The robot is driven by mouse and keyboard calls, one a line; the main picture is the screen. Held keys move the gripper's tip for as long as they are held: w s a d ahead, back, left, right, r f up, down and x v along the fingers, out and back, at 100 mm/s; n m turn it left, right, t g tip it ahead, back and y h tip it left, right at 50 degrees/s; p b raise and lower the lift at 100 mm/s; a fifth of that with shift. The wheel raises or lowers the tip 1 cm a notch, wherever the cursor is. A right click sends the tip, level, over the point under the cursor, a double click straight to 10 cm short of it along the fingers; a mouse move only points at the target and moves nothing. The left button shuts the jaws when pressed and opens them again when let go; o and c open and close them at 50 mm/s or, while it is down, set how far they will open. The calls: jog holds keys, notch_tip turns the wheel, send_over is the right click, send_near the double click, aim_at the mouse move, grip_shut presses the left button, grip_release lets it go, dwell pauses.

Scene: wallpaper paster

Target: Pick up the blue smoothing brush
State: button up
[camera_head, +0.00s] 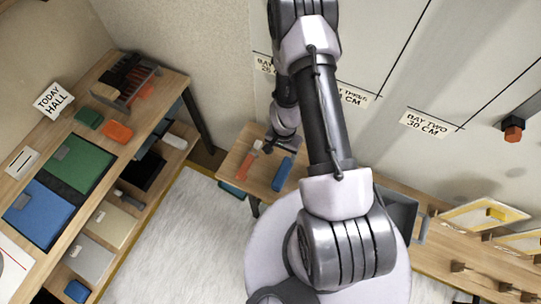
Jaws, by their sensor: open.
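A blue long item (282,174), which looks like the blue smoothing brush, lies on the wooden bench top (237,179) near the middle of the view. My gripper (283,149) is at the end of my arm, just above the blue item's far end in the picture. It is open and small in view. I cannot tell its height above the bench or whether it touches the blue item. Nothing shows held in it.
An orange-red tool (247,160) lies left of the blue item. A grey bin (397,215) stands right of my arm. A wooden shelf table (118,163) with blue and green pads is on the left. White floor (190,245) lies between.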

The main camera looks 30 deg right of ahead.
aim_at(283, 172)
jog(key=f+b, duration=1.1)
jog(key=b, duration=0.1)
jog(key=f+b, duration=0.6)
jog(key=shift+s+d+f, duration=0.35)
jog(key=shift+s, duration=0.05)
jog(key=shift+r+p, duration=0.25)
jog(key=shift+p, duration=0.05)
grip_shut()
